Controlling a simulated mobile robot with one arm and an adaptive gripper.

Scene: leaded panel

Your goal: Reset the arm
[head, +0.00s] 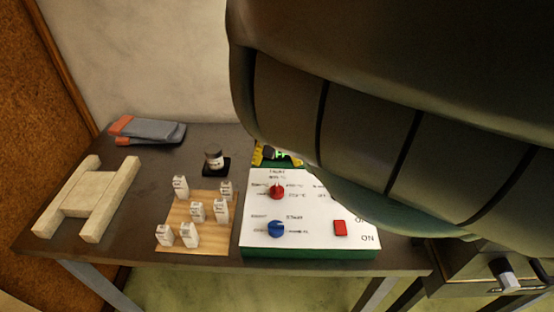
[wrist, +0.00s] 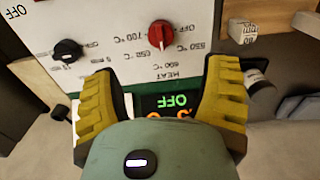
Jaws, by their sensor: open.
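My gripper (wrist: 162,75) is open, its two yellow fingers spread apart with nothing between them. In the wrist view it hangs over the top edge of the white control panel (wrist: 110,25), near a dark display (wrist: 172,102) with green "OFF" letters. In the head view a bit of my gripper (head: 265,155) shows at the panel's back edge; my large dark arm hides the rest. The panel (head: 310,215) carries a red knob (head: 277,192), a blue knob (head: 276,228) and a red switch (head: 340,228) near "ON".
Left of the panel are a wooden board (head: 185,240) with several small white labelled blocks, a dark jar (head: 214,160) on a black base, a pale wooden frame (head: 88,200) and grey-red folded items (head: 148,130). A drawer unit (head: 480,270) stands right.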

